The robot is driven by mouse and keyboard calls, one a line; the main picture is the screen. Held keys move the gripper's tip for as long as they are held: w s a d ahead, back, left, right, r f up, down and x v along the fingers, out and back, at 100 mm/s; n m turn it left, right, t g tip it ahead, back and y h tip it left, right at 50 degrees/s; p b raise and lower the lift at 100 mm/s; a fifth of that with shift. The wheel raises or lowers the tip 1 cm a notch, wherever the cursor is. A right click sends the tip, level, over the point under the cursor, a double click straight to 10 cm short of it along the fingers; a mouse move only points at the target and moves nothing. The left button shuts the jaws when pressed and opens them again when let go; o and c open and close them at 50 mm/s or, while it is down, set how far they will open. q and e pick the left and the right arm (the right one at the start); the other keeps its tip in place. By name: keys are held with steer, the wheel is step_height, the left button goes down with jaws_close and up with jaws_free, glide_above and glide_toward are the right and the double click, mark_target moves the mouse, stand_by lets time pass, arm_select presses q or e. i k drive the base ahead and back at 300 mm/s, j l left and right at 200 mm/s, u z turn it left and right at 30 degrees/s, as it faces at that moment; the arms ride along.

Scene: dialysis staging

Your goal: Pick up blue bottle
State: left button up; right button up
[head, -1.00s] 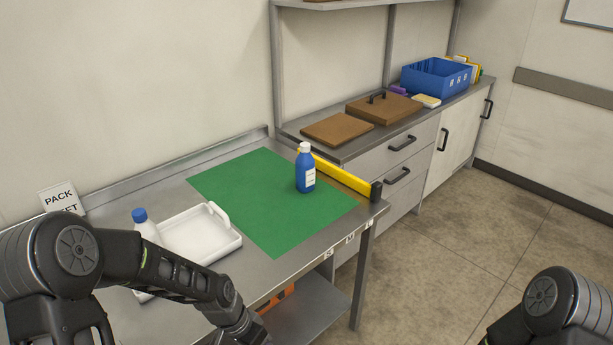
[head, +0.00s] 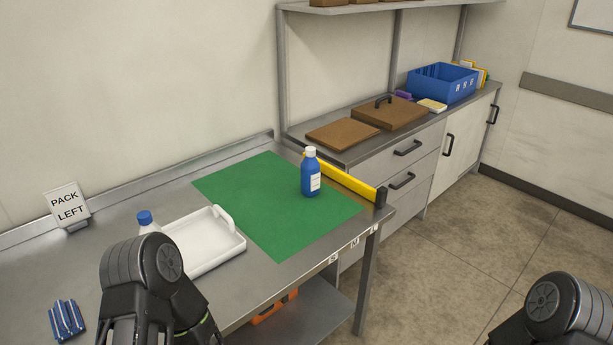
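A blue bottle (head: 310,175) with a white cap and a white label stands upright on the green mat (head: 245,200), near the mat's right edge. A second bottle, with a blue cap (head: 145,218), stands by the white tray (head: 205,255); my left arm hides most of its body. My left arm shows at the lower left, in front of the tray and well short of the blue bottle. My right arm shows only at the lower right corner. Neither gripper's fingers are in the frame.
A yellow bar (head: 345,181) runs along the table's right end, close behind the blue bottle. A "PACK LEFT" sign (head: 68,206) stands at the back left. A blue striped item (head: 66,319) lies at the front left. A counter with brown boards (head: 342,133) and a blue crate (head: 440,84) stands beyond.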

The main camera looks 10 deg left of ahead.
mark_target(309, 166)
steer(key=i+l+u, duration=0.15)
steer(key=u, duration=0.3)
steer(key=l+u, duration=0.25)
steer(key=u, duration=0.2)
steer(key=i+l+u, duration=0.2)
steer(key=l+u, duration=0.15)
steer(key=l, duration=0.9)
steer(key=i+l+u, duration=0.1)
steer(key=l+u, duration=0.25)
steer(key=l, duration=3.55)
